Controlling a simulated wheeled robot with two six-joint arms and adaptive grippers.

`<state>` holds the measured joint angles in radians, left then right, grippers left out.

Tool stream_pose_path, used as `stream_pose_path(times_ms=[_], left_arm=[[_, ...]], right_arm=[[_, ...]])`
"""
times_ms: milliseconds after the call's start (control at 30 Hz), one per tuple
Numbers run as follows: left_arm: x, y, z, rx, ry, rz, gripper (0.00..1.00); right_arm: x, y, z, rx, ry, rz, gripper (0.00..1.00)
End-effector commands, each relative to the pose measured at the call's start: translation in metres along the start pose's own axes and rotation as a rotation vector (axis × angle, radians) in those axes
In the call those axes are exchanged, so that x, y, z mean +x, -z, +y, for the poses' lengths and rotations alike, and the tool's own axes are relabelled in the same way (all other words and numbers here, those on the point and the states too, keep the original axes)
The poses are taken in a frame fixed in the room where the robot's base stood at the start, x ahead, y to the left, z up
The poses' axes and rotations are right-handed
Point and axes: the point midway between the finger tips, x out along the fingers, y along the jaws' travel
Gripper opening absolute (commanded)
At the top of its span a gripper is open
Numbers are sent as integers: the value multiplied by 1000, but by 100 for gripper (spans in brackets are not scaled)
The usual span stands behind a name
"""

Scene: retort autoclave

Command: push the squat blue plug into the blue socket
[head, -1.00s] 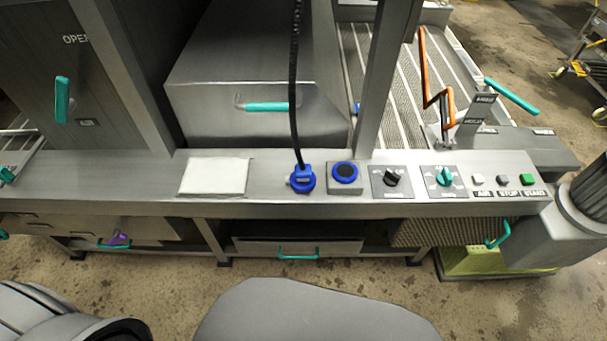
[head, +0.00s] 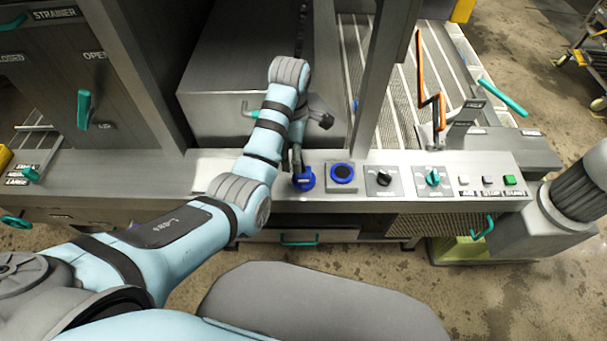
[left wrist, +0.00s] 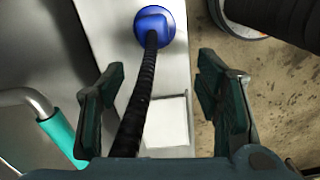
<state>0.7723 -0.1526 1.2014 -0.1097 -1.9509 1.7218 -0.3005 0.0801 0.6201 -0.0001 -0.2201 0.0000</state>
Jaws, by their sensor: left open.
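The squat blue plug (head: 304,180) sits on the grey console ledge, its black cable rising from it. It also shows in the left wrist view (left wrist: 158,20), at the top, beyond the fingertips. The blue socket (head: 342,173), a blue ring with a dark centre on a grey block, is just right of the plug. My left gripper (head: 297,157) is above and right beside the plug, partly hidden by my arm. In the left wrist view my left gripper (left wrist: 162,72) is open, with the cable (left wrist: 138,95) running between its fingers. My right gripper is not in view.
Right of the socket are a black knob (head: 384,178), a teal knob (head: 433,177) and several buttons. A grey post (head: 380,90) rises behind the socket. A white plate (left wrist: 168,122) lies on the ledge, mostly hidden by my arm in the head view.

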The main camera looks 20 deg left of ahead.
Motion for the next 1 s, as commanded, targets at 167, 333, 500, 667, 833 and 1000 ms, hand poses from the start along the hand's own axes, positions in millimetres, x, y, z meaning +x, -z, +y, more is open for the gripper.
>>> stream_pose_path(times_ms=[167,333,500,667,833,1000], left_arm=[[-42,-15,14,-157,25,15,58],[-43,-15,14,-165,26,15,58],[-36,-15,14,-164,24,15,58],[-5,-14,13,-163,26,15,58],[27,-14,12,-163,28,15,58],[48,-14,12,-163,25,14,58]], right_arm=[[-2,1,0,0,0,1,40],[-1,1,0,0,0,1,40],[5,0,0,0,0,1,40],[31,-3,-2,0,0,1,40],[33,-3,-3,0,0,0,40],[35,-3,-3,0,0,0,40]])
